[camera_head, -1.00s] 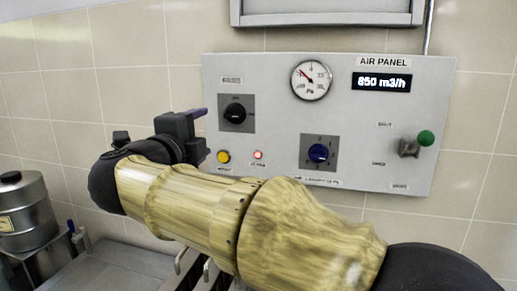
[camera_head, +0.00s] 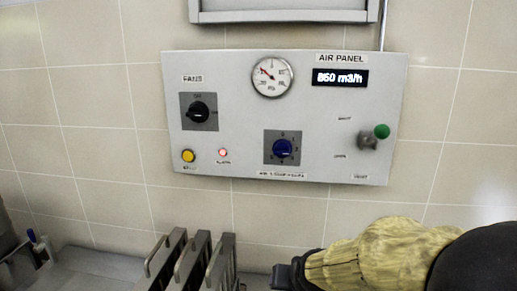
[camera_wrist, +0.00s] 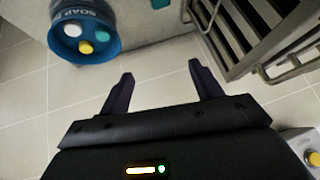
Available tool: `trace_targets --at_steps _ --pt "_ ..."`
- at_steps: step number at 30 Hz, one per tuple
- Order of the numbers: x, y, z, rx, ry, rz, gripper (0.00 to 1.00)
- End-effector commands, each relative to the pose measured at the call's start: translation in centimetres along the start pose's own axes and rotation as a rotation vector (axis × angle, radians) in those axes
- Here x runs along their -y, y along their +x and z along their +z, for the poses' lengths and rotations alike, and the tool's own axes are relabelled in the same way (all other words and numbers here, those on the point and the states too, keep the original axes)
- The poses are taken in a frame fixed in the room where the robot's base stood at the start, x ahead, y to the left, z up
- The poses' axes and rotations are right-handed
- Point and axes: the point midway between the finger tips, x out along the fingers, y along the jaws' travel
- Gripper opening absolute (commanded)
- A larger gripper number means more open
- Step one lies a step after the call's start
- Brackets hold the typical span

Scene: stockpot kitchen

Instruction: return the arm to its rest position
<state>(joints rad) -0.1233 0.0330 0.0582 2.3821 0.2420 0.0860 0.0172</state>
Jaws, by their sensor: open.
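My gripper shows in the wrist view (camera_wrist: 160,88) with its two dark fingers spread apart and nothing between them. Below the fingers is tiled floor. In the head view my arm is folded low at the bottom right, in front of the wall below the air panel (camera_head: 230,150). A dark part of the arm's end shows there, but the fingers cannot be made out. My gripper touches nothing that I can see.
The panel carries a black knob (camera_head: 198,111), a blue knob (camera_head: 282,148), a gauge (camera_head: 272,76) and a green-tipped lever (camera_head: 381,132). Metal racks with handles (camera_head: 186,262) stand at the lower left. A blue soap bucket (camera_wrist: 88,52) and a metal rack (camera_wrist: 262,38) are near my gripper.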

Motion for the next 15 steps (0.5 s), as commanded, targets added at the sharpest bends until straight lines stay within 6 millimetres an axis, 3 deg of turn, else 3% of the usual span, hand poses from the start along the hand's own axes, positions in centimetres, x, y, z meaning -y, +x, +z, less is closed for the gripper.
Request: trace_targets --at_steps 1,3,7,10,15 --pt "-2.2 -0.3 2.4 0.077 -0.016 0.038 0.64" --pt "-4.7 -0.8 5.6 0.182 -0.04 0.08 0.64" --pt "-7.9 -2.1 10.2 0.333 -0.071 0.134 0.64" --pt "-8.8 -2.6 11.8 0.387 -0.083 0.15 0.64" --pt "-9.0 -2.7 12.1 0.397 -0.087 0.152 0.64"
